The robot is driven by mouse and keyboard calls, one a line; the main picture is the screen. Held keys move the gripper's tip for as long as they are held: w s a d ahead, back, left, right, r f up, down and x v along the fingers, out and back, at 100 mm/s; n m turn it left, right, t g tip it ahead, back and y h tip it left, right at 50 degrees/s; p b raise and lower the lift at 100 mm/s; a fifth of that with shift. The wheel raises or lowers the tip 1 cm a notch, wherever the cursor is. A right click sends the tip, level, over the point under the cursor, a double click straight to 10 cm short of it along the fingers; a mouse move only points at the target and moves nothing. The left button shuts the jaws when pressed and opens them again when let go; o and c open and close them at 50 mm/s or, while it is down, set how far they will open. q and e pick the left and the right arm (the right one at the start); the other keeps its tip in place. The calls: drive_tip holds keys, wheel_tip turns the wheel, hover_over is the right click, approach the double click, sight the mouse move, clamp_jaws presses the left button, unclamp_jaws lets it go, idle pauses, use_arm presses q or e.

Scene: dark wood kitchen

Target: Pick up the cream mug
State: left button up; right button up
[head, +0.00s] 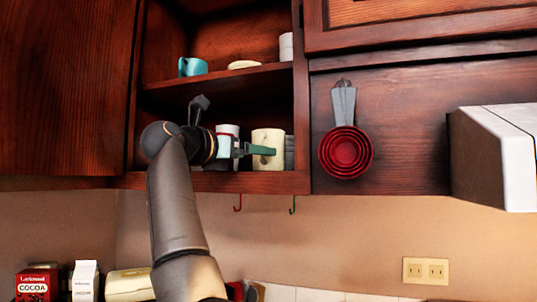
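The cream mug (270,138) stands upright on the lower shelf of the open wall cabinet, towards its right side. My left arm comes up from below, and my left gripper (262,151) points right at the mug. A dark green finger overlaps the mug's left side, where the handle seems to be. I cannot tell whether it touches the mug or whether a second finger is hidden, so its opening is unclear. My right gripper is not in view.
A white cup (228,130) is partly hidden behind my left gripper, and a grey item (290,153) stands right of the mug. The upper shelf (222,77) holds a teal mug (193,66). Red measuring cups (346,152) hang right of the cabinet opening.

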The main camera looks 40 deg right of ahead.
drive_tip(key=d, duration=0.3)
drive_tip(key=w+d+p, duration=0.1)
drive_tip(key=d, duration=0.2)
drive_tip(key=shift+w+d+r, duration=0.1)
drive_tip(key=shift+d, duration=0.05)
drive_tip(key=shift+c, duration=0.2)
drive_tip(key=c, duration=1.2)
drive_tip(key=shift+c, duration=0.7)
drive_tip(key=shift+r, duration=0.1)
